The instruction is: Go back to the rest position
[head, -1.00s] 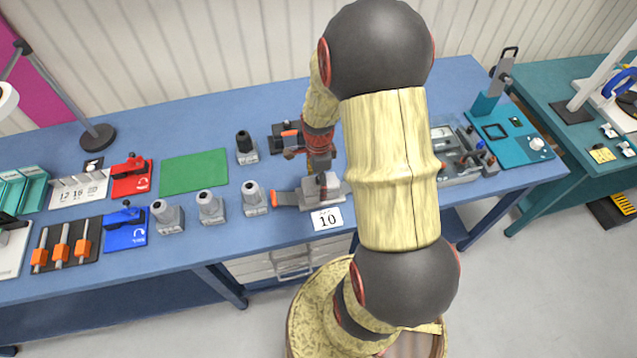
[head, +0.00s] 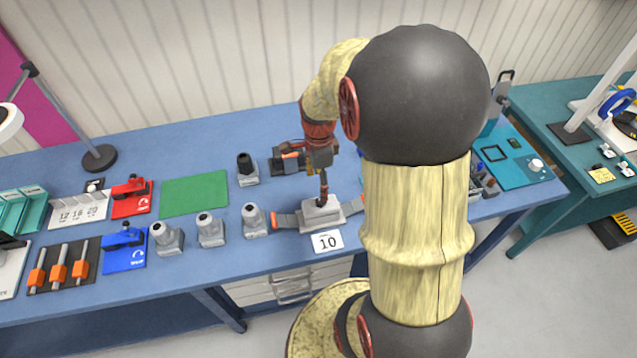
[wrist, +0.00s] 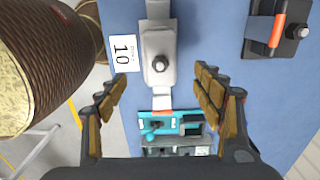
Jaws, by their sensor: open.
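My gripper (wrist: 160,98) is open and empty in the wrist view, with its brown-padded fingers spread apart. A grey fixture (wrist: 158,42) with a round dark post lies between and beyond the fingers, apart from them. In the head view the fixture (head: 320,215) stands near the bench's front edge, behind a card marked 10 (head: 327,242). My gripper (head: 319,158) hangs above and behind the fixture there; its fingers are hard to make out.
A black holder with an orange-handled tool (wrist: 277,30) lies near my gripper. Several grey connectors (head: 210,230) stand left of the fixture. A green mat (head: 194,195) lies bare. A teal station (head: 515,160) is at the right, partly behind my arm.

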